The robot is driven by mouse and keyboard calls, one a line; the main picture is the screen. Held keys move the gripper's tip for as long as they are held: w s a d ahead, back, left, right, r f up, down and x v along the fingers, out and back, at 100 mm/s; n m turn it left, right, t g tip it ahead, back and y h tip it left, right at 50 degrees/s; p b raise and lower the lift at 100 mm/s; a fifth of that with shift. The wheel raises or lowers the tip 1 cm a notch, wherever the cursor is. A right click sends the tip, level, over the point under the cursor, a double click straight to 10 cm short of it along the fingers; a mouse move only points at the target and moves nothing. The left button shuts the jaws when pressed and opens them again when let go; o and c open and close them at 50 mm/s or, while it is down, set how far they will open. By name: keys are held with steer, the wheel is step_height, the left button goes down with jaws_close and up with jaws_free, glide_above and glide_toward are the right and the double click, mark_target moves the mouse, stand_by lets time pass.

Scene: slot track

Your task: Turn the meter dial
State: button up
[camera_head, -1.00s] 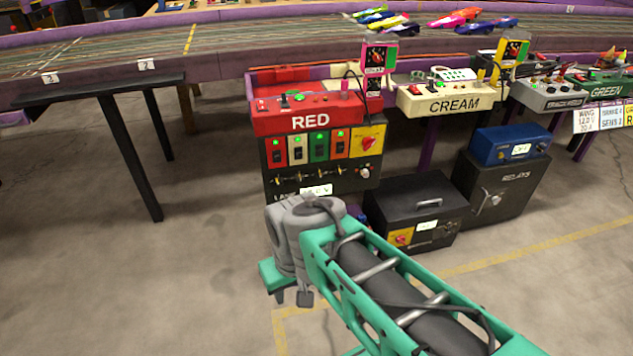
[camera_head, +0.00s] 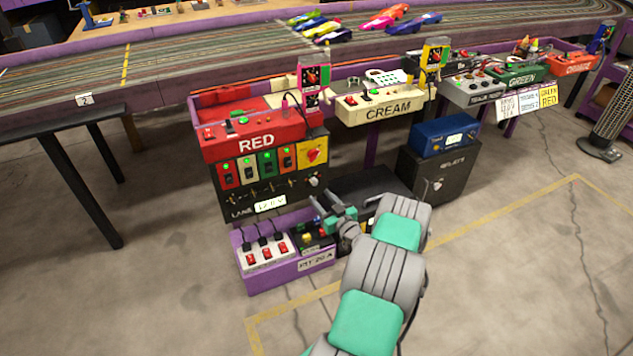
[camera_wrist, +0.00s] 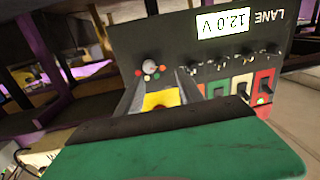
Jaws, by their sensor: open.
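The black lane panel (camera_head: 235,205) stands under the red RED box. It carries a small silver knob (camera_head: 314,182), and above that a red dial (camera_head: 313,155) on a yellow plate. Neither is visibly labelled as the meter dial. In the wrist view the panel is upside down, with a 12.0 V display (camera_wrist: 222,22) and the silver knob (camera_wrist: 150,66) ringed by coloured dots. My gripper (camera_head: 322,212) is open, low in front of the panel, apart from the knob. In the wrist view its fingers flank the yellow plate (camera_wrist: 160,100), and my green gripper body hides the red dial.
A purple PIT box (camera_head: 262,283) with red switches sits below my gripper. A black case (camera_head: 365,184) lies behind it, partly hidden by my arm. The RELAYS cabinet (camera_head: 440,180) with a blue unit (camera_head: 445,136) stands to the right. The floor at front right is clear.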

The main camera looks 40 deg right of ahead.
mark_target(315, 184)
steer(key=shift+m+h, duration=0.4)
steer(key=shift+h, duration=0.3)
steer(key=w+d, duration=0.1)
steer(key=w, duration=0.1)
steer(key=w+d+b, duration=0.1)
steer(key=w, duration=0.1)
steer(key=w+d, duration=0.1)
steer(key=w, duration=0.1)
steer(key=shift+d+f+b, duration=0.15)
steer(key=shift+f+b, duration=0.1)
steer(key=shift+b, duration=0.1)
steer(key=shift+w, duration=0.1)
jaws_close()
